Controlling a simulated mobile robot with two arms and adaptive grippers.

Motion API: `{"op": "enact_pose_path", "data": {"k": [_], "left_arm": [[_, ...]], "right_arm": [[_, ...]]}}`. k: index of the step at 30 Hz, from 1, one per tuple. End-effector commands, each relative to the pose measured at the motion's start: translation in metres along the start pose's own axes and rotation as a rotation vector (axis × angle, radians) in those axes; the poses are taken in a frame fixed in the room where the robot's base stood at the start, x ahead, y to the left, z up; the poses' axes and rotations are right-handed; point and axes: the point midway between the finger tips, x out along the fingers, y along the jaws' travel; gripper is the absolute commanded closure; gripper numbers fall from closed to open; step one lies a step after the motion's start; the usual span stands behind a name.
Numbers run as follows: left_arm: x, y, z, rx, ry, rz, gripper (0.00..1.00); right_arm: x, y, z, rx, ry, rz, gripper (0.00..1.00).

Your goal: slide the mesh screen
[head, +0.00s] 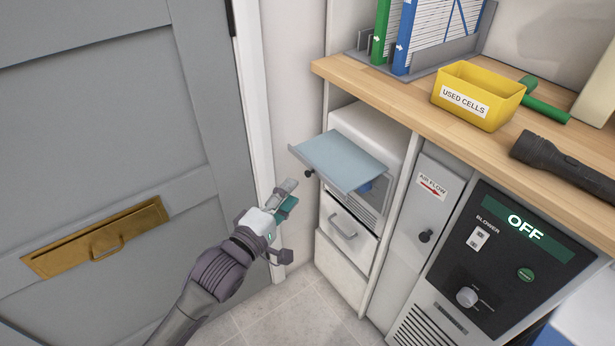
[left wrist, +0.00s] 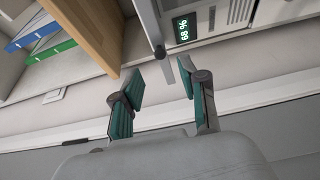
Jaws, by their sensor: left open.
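A flat blue-grey panel (head: 340,161), which may be the mesh screen, sticks out from the upper front of a white unit (head: 368,127) under the counter. No mesh pattern can be made out on it. A small dark knob (head: 309,174) shows at its near left end. My left gripper (head: 289,222) is below and left of the panel, near the knob, with fingers apart and nothing held. In the left wrist view the open fingertips (left wrist: 161,73) point toward a dark knob (left wrist: 160,51); I cannot tell whether they touch it. My right gripper is not in view.
A grey door (head: 100,110) with a brass mail slot (head: 97,238) is at left. Drawers (head: 346,228) lie below the panel. A blower control panel (head: 505,255) is at right. A yellow bin (head: 478,96) and a flashlight (head: 565,166) are on the wooden counter (head: 400,105).

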Motion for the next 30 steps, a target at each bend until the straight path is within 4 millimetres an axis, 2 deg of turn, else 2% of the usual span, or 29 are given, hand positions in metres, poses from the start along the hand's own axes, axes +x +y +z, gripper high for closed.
{"op": "enact_pose_path", "data": {"k": [1,6,12,17,24,26,30], "left_arm": [[0.013,-0.001,0.0,0.001,-0.001,0.003,0.57],[0.047,-0.001,0.0,0.001,0.0,0.002,0.57],[0.073,-0.001,0.0,0.001,0.0,0.001,0.57],[0.08,-0.001,0.0,0.001,0.0,0.0,0.57],[0.081,-0.001,0.0,0.0,0.0,-0.001,0.57],[0.081,-0.001,0.0,0.0,0.0,-0.001,0.64],[0.081,-0.001,0.0,0.0,0.0,-0.001,0.87]], "right_arm": [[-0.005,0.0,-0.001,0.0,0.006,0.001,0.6],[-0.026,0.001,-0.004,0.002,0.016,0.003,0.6],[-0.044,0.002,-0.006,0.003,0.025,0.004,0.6],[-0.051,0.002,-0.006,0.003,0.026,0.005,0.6],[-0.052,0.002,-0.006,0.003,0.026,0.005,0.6],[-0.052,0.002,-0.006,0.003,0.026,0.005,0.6],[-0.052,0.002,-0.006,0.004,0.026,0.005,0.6]]}}
